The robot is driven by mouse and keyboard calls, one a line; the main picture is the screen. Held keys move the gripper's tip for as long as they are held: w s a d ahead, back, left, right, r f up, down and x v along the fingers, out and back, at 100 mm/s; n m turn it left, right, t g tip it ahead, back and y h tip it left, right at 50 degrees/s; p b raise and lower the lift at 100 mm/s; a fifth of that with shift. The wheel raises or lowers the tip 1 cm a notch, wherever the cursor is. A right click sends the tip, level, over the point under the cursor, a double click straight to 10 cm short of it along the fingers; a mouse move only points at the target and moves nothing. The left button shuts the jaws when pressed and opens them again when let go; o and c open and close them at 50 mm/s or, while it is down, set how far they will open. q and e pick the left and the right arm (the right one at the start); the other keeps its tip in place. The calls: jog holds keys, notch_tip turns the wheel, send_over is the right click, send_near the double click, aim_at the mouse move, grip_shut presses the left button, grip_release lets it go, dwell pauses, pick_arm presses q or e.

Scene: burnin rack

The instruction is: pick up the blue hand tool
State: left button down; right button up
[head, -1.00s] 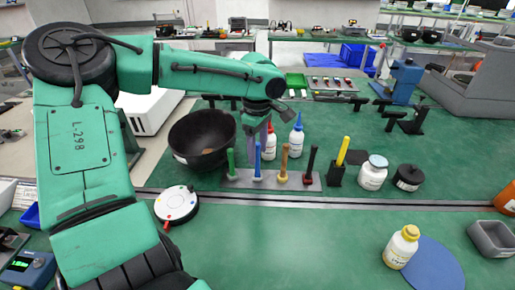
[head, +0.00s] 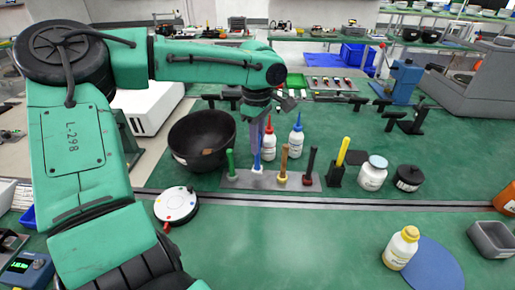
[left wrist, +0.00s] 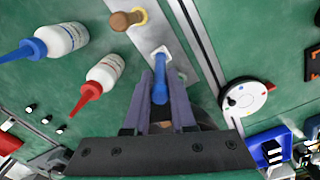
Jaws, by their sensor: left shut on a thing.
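The blue hand tool (head: 258,163) stands upright in a grey rack plate (head: 297,186), between a green tool (head: 231,162) and a tan tool (head: 284,163). My left gripper (head: 257,148) comes down from above and is shut on its upper part. In the left wrist view the blue tool (left wrist: 160,88) lies between the two grey fingers, and its white collar shows at the rack. The fingers hide part of its handle. My right gripper is not in view.
A black bowl (head: 200,140) stands close left of the rack. A red-capped bottle (head: 269,140) and a blue-capped bottle (head: 296,141) stand behind it. A dark tool (head: 310,165) is farther right.

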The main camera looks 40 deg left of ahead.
pick_arm(q)
notch_tip(320, 180, up, 25)
jog(key=p, duration=0.4)
jog(key=shift+p, duration=0.3)
jog(key=shift+f, duration=0.15)
